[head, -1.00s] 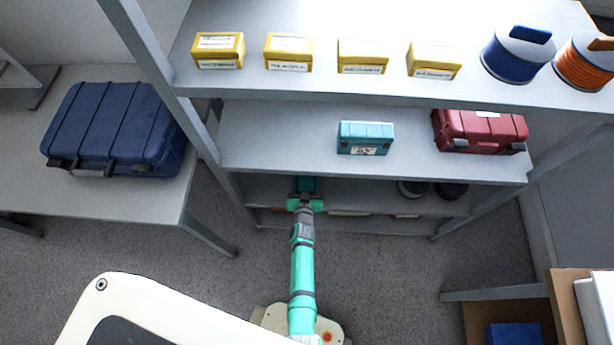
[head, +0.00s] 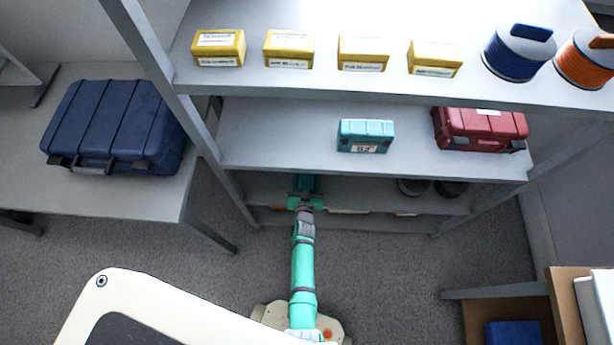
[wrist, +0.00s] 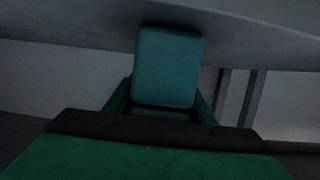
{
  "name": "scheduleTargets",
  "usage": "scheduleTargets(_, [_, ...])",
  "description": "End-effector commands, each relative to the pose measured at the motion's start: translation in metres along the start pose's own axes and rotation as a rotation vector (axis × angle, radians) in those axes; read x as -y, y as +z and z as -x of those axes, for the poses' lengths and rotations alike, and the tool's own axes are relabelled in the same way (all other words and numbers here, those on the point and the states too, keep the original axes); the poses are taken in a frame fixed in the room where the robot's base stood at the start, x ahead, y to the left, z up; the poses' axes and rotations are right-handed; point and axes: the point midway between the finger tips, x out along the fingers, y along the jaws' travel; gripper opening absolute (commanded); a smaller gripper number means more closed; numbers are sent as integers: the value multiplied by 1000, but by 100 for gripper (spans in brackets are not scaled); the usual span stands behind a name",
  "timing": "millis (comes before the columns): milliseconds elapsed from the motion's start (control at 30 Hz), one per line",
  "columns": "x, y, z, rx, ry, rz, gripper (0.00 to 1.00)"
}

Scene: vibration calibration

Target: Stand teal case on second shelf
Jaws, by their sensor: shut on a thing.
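My gripper (head: 305,200) reaches into the shelf bay below the board with the red case. It is shut on a teal case (head: 307,183), which is dark in the shade and partly hidden by the board above. In the wrist view the held teal case (wrist: 168,65) stands between the two fingers (wrist: 162,108), with a grey surface behind and above it. Whether its base touches the shelf below (head: 355,194) cannot be told. Another teal case (head: 366,136) with a white label stands on the board above, right of my gripper.
A red case (head: 480,130) stands right on that same board. Several yellow boxes (head: 289,50) and two spools (head: 516,54) are on the top board. Dark round things (head: 452,189) sit right in the lower bay. A rack post (head: 165,85) and a table with a blue case (head: 115,128) are left.

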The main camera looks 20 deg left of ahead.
Motion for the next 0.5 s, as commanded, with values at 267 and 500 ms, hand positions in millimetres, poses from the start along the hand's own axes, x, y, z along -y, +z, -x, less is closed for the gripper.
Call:
scheduleTargets(267, [1,2,-1,-1,-1,0,63])
scheduleTargets(500, [0,3,-1,0,-1,0,71])
